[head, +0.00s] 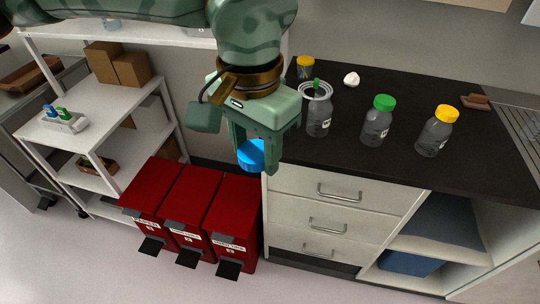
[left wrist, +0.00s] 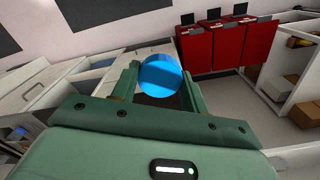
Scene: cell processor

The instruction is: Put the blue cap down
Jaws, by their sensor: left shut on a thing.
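The blue cap (head: 251,155) is between the fingers of my left gripper (head: 250,158), which is shut on it. In the head view it hangs in the air by the counter's left end, above the red bins. In the left wrist view the blue cap (left wrist: 161,75) shows between the two green fingers of my left gripper (left wrist: 160,82). The fingers hide part of the cap in the head view. My right gripper is not in view.
On the dark counter (head: 345,150) stand an uncapped bottle (head: 318,122), a green-capped bottle (head: 377,122) and a yellow-capped bottle (head: 436,134). A small yellow-lidded jar (head: 305,70) and a white lump (head: 351,79) are behind. Red bins (head: 190,205) stand left of the drawers.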

